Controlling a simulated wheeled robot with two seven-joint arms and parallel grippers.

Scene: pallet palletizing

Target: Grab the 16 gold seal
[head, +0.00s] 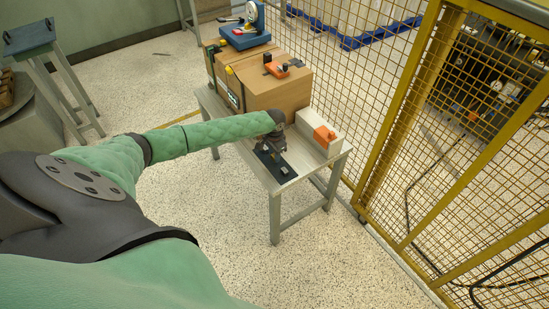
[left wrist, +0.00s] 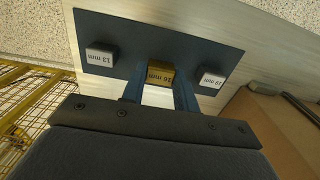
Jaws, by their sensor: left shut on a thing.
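The gold seal (left wrist: 160,75), marked 16 mm, sits between the two fingers of my left gripper (left wrist: 160,84) in the left wrist view. The fingers are shut on its sides. It is over the dark blue mat (left wrist: 218,48); I cannot tell whether it still touches the mat. A silver seal marked 13 mm (left wrist: 101,57) stands to its left and another silver seal (left wrist: 212,79) to its right, both apart from the fingers. In the head view my left gripper (head: 272,148) reaches down to the mat (head: 268,160) and hides the gold seal. My right gripper is not in view.
The mat lies on a light table (head: 286,185). A white block with an orange piece (head: 324,136) is at right. A yellow mesh fence (head: 400,125) runs along the right.

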